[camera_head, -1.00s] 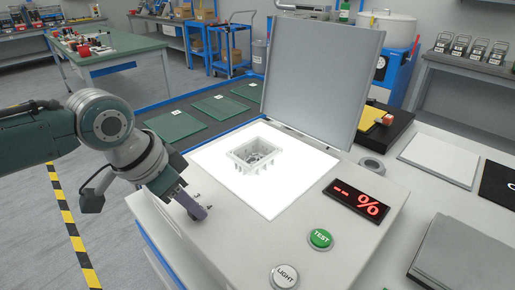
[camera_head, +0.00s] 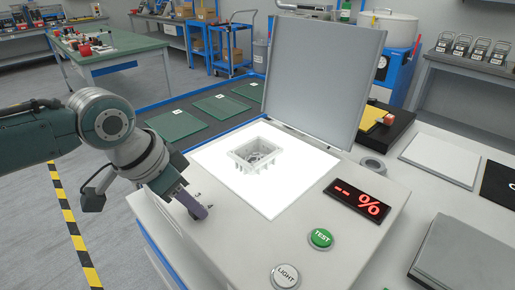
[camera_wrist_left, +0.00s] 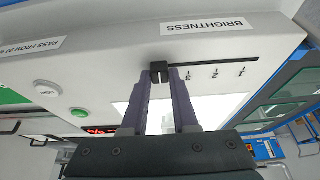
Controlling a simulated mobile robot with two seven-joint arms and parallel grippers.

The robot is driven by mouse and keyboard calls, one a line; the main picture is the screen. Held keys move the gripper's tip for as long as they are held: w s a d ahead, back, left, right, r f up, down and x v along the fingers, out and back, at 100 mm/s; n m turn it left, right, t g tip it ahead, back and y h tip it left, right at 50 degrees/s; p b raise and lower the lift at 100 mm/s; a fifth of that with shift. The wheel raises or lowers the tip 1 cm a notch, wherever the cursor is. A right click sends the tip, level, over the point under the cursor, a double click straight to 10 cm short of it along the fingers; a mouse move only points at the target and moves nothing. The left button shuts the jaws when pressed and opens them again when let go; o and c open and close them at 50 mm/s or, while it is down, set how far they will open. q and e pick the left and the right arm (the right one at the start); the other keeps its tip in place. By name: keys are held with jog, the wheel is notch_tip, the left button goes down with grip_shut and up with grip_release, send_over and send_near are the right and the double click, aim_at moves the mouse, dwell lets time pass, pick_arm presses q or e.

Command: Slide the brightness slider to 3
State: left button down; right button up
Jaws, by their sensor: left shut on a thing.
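The brightness slider's black knob (camera_wrist_left: 160,72) sits in a thin dark slot in the light-grey top of the console, under an upside-down BRIGHTNESS label (camera_wrist_left: 206,26). In the left wrist view, my left gripper (camera_wrist_left: 161,76) is shut on the knob, one finger on each side. Small scale marks (camera_wrist_left: 215,73) run along the slot to the right of the knob; their numbers are too small to read surely. In the head view, my left gripper (camera_head: 197,209) is down at the console's near-left part and hides the knob.
A bright light panel (camera_head: 220,157) bears a pale cast housing (camera_head: 258,154), with a raised lid (camera_head: 322,75) behind. A red display (camera_head: 357,203) shows dashes and a percent sign. A green TEST button (camera_head: 320,238) and a LIGHT button (camera_head: 285,276) stand to the right of my gripper.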

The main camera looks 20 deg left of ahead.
dwell(0.3)
pick_arm(q)
jog(key=shift+w+a+f, duration=0.1)
jog(key=shift+a, duration=0.1)
jog(key=a+b, duration=0.1)
jog(key=w+a, duration=0.1)
jog(key=a, duration=0.1)
jog(key=shift+w+a+b, duration=0.2)
jog(key=shift+b, duration=0.2)
jog(key=shift+d, duration=0.1)
jog(key=c, duration=0.7)
grip_release()
